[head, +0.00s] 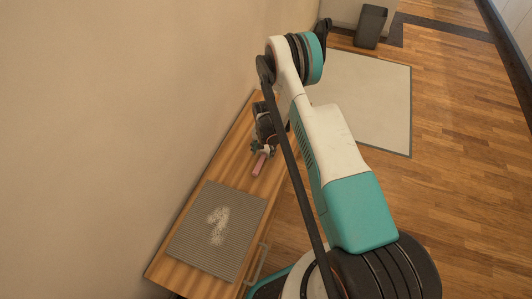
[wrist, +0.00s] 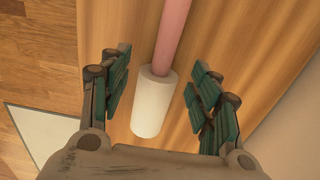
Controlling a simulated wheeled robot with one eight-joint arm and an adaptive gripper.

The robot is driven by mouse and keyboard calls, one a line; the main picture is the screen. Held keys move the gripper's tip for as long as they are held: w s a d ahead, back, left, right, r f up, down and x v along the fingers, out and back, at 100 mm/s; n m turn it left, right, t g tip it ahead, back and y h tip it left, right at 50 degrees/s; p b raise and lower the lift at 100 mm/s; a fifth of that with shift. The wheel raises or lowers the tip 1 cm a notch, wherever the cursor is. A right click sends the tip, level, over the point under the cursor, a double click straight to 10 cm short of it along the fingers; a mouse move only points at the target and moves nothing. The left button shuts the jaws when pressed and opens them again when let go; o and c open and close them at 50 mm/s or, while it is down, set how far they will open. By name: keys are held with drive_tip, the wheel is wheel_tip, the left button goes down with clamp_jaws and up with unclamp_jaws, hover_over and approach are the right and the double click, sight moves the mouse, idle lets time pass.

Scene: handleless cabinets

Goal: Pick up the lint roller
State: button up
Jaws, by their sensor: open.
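The lint roller lies on the wooden bench top. In the wrist view its white roll (wrist: 154,102) is between my two open fingers, and its pink handle runs up toward the top edge. In the head view the pink handle (head: 259,165) shows, with the white end beside my gripper. My gripper (wrist: 158,92) is open, with a teal-padded finger on each side of the roll and visible gaps between. In the head view my gripper (head: 260,147) is over the far part of the bench. Contact with the bench cannot be told.
A grey ribbed mat (head: 196,245) with pale debris lies on the near end of the wooden bench (head: 166,272). A wall runs along the bench's left side. A pale rug (head: 375,100) and a dark bin (head: 370,27) are beyond. Wooden floor lies open at right.

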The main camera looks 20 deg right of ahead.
sight(263, 155)
wheel_tip(263, 155, down, 3)
drive_tip(key=shift+a+f+b, duration=0.1)
drive_tip(key=shift+f+b, duration=0.1)
drive_tip(key=shift+b, duration=0.35)
drive_tip(key=shift+r, duration=0.1)
drive_tip(key=c, duration=1.3)
wheel_tip(263, 155, up, 20)
drive_tip(key=p, duration=0.7)
